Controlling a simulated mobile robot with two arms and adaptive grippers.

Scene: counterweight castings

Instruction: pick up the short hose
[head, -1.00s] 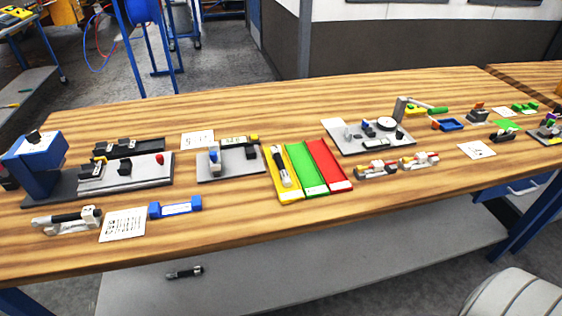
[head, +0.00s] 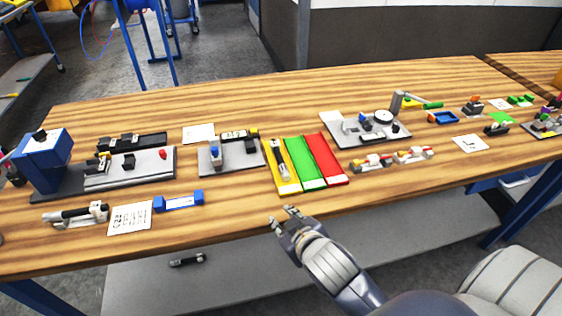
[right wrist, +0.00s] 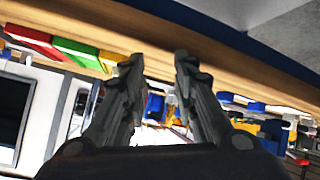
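A short dark hose-like piece with pale ends (head: 281,165) lies in the yellow strip of the three-coloured tray (head: 289,187). Another short dark piece with a metallic end (head: 187,260) lies on the grey shelf under the table. I cannot tell for certain which is the short hose. My right gripper (head: 283,216) is open and empty, in front of the table's front edge, nearer to me than the tray. Its two fingers stand apart in the right wrist view (right wrist: 158,64), with nothing between them. My left gripper is not in view.
A black rod rests on a white cradle (head: 90,214) at the table's left, beside a printed card (head: 130,217) and a blue-ended block (head: 178,201). The wood before the tray is clear.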

